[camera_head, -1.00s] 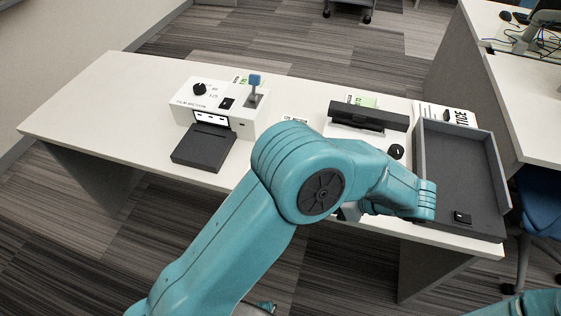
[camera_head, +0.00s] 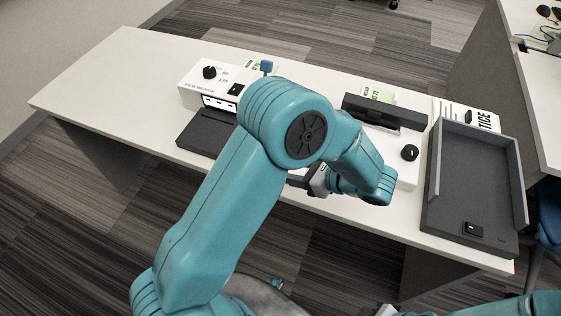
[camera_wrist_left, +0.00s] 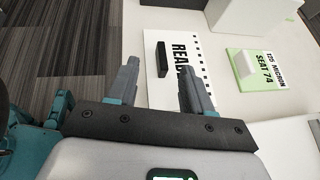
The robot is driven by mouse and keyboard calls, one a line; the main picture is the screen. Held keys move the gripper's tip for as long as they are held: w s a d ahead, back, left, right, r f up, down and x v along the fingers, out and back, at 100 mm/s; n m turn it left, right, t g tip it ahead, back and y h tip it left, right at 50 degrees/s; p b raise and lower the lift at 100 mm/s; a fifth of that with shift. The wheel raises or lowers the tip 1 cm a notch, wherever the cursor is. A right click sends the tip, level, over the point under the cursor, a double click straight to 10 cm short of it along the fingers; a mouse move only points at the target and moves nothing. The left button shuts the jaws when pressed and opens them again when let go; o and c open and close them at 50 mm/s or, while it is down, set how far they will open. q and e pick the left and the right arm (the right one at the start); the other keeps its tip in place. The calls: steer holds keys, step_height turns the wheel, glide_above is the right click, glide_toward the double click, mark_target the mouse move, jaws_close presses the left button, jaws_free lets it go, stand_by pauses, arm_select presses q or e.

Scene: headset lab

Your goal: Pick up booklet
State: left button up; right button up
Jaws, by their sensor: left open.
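In the left wrist view a flat white sheet with bold "READ" lettering and a dark-striped edge (camera_wrist_left: 184,80) lies on the white table, with a small black block (camera_wrist_left: 162,58) on it. It looks like the booklet. In the head view the left gripper (camera_head: 318,180) is mostly behind my arm at the table's front edge, and this sheet is hidden there. My right gripper's fingers are not in view.
A white control box (camera_head: 205,78) with a dark pad (camera_head: 203,137) stands left. A white unit with a black bar (camera_head: 386,112) stands right of my arm, beside a grey tray (camera_head: 470,180). Another lettered sheet (camera_head: 484,117) lies behind the tray. A green-and-white card (camera_wrist_left: 262,72) lies nearby.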

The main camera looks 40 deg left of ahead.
arm_select(q)
steer(key=x, duration=0.5)
steer(key=shift+w+a, duration=0.15)
steer(key=shift+a, duration=0.3)
jaws_close()
